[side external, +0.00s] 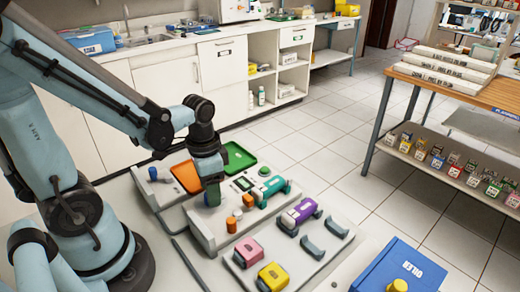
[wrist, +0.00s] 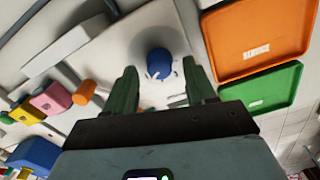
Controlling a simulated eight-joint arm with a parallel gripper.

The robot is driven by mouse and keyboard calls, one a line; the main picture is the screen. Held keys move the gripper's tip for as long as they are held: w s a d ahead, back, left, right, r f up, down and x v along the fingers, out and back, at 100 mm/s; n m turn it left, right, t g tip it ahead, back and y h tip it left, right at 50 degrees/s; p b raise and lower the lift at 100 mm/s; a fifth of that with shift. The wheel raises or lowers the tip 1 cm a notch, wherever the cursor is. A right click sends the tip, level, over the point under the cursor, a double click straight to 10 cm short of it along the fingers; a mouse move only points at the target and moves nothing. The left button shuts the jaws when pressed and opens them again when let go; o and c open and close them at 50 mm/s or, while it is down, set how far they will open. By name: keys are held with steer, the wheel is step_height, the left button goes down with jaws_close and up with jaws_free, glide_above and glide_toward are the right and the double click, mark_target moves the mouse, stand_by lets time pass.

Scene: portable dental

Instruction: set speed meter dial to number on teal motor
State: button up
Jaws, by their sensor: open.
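The teal motor (side external: 270,190) lies at the right end of the grey unit; any number on it is too small to read. A blue dial (wrist: 158,63) with a pale pointer mark and small scale marks around it shows in the wrist view; I cannot read its setting. My gripper (side external: 212,197) points down over the grey unit in the side view, and the dial is hidden there. In the wrist view, my gripper's green fingers (wrist: 162,88) are open and empty, one on each side of the dial's lower part, with gaps between.
An orange tray (side external: 187,177) and a green tray (side external: 238,157) lie behind my gripper. Orange knobs (side external: 231,225) stand close to it. Purple (side external: 299,214), pink (side external: 248,252) and yellow (side external: 273,277) motors sit on a rack in front. A blue box (side external: 400,266) is at the front right.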

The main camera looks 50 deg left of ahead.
steer(key=shift+f, duration=0.35)
jaws_close()
steer(key=shift+n, duration=0.3)
steer(key=n, duration=0.3)
steer(key=shift+n, duration=0.3)
steer(key=shift+a+n, duration=0.1)
steer(key=shift+n, duration=1.7)
